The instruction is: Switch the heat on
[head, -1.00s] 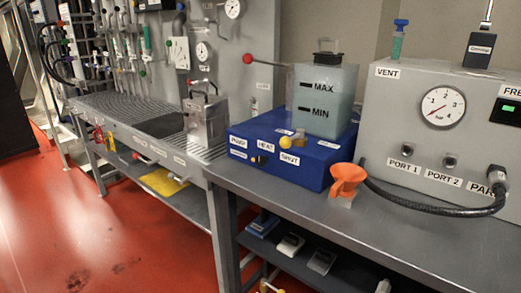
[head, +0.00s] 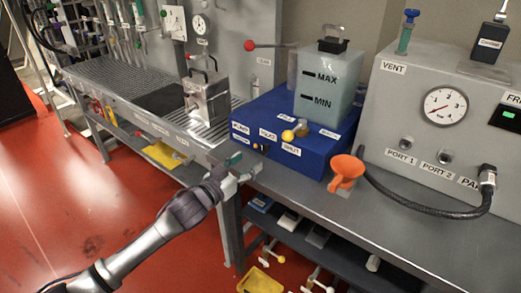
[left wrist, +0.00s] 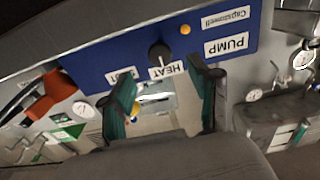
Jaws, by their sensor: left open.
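The blue box (head: 255,115) stands on the bench, with labels PUMP, HEAT and SHUT on its front. Its black HEAT switch (head: 262,148) shows small in the head view. In the left wrist view the black HEAT switch (left wrist: 160,53) stands out from the blue panel (left wrist: 120,62), beside the HEAT label (left wrist: 168,71). My left gripper (head: 243,168) is in front of the box's lower front. In the left wrist view its green-padded fingers (left wrist: 162,82) are open and empty, with the switch showing beyond the gap between them. My right gripper is not in view.
A translucent tank (head: 325,88) stands on the box, and a yellow-knobbed valve (head: 289,135) is at its front. An orange funnel (head: 346,170) stands to the right. A grey gauge panel (head: 400,110) is at the far right. The bench front (head: 400,220) is bare.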

